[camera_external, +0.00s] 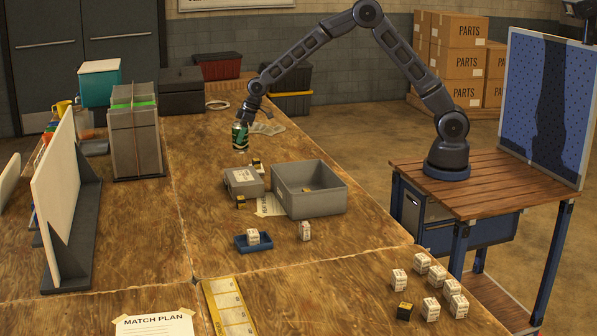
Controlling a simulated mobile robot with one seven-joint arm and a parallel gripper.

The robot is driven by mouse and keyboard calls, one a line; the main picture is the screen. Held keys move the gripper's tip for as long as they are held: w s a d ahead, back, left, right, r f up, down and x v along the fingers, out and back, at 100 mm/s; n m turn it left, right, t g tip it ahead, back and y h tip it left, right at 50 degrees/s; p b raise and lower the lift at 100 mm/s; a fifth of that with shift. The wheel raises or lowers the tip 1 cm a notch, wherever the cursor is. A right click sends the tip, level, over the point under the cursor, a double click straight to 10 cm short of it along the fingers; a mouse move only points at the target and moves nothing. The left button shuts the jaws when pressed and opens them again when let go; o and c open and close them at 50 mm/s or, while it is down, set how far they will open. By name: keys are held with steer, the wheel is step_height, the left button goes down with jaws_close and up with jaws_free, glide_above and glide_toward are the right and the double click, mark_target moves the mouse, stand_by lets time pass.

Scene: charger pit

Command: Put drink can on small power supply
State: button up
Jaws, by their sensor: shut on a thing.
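The drink can (240,138) is green with a silvery end and hangs upright from my gripper (245,119). My gripper is shut on its upper part. The can is in the upper middle of the external view, and the gap beneath it is hard to judge. A low grey box (240,186) with a pale label on top looks like the small power supply. It sits on the wooden table, below the can in the picture and apart from it. Its top shows no can on it.
A grey open bin (309,189) stands right of the low box. Small black-and-yellow blocks (257,165) lie close to the box. A blue tray (253,243) holds a white block. A tall grey case (135,140) and white panel (57,195) stand left.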

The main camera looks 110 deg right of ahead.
step_height(320, 180, down, 10)
steer(key=shift+f, duration=0.15)
stand_by(0.4)
steer(key=o, duration=1.2)
steer(key=shift+f, duration=0.15)
